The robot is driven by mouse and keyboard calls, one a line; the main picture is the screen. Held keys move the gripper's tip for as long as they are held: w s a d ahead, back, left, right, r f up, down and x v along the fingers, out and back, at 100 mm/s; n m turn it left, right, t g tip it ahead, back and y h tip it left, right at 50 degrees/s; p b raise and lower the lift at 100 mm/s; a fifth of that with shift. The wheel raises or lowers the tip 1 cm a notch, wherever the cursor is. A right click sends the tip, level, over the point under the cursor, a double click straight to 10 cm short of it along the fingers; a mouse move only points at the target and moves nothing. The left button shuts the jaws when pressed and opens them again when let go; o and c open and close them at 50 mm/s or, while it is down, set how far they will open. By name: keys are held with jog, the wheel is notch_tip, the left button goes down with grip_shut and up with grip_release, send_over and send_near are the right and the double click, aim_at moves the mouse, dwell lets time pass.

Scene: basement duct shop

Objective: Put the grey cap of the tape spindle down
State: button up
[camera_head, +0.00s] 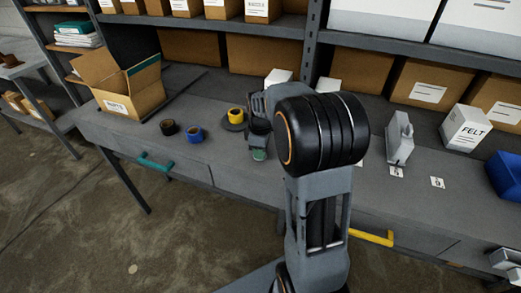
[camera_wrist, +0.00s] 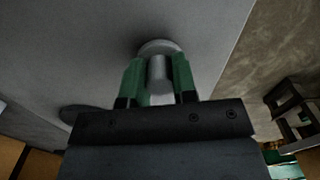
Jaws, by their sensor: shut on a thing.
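My gripper (camera_wrist: 158,80) has green fingers and is shut on the grey cap (camera_wrist: 159,70), a short cylinder with a wider round disc at its far end. The disc faces the grey bench top; I cannot tell whether it touches. In the head view my gripper (camera_head: 258,154) points down over the bench near its front edge, and the cap is mostly hidden there. The yellow tape roll (camera_head: 236,115) sits on a dark round base (camera_head: 235,126), just left of my gripper. A dark disc edge (camera_wrist: 85,113) also shows in the wrist view.
A black roll (camera_head: 168,127) and a blue roll (camera_head: 195,134) lie further left on the bench (camera_head: 235,172). A grey tool (camera_head: 399,138) and a FELT box (camera_head: 465,128) stand to the right. Bench is clear in front of the rolls.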

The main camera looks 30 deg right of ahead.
jog(key=shift+f, duration=0.1)
jog(key=o, duration=0.9)
notch_tip(320, 180, up, 11)
jog(key=shift+f, duration=0.1)
jog(key=s+a+f+m+t, duration=0.1)
jog(key=s+a+f+m, duration=0.1)
jog(key=s+a+m, duration=0.3)
jog(key=s+a+f+m+t, duration=0.2)
jog(key=s+a+m, duration=0.2)
jog(key=s, duration=0.7)
jog(key=shift+a+m+t, duration=0.3)
jog(key=shift+a+m, duration=0.05)
jog(key=shift+m, duration=0.35)
jog(key=shift+s+f, duration=0.1)
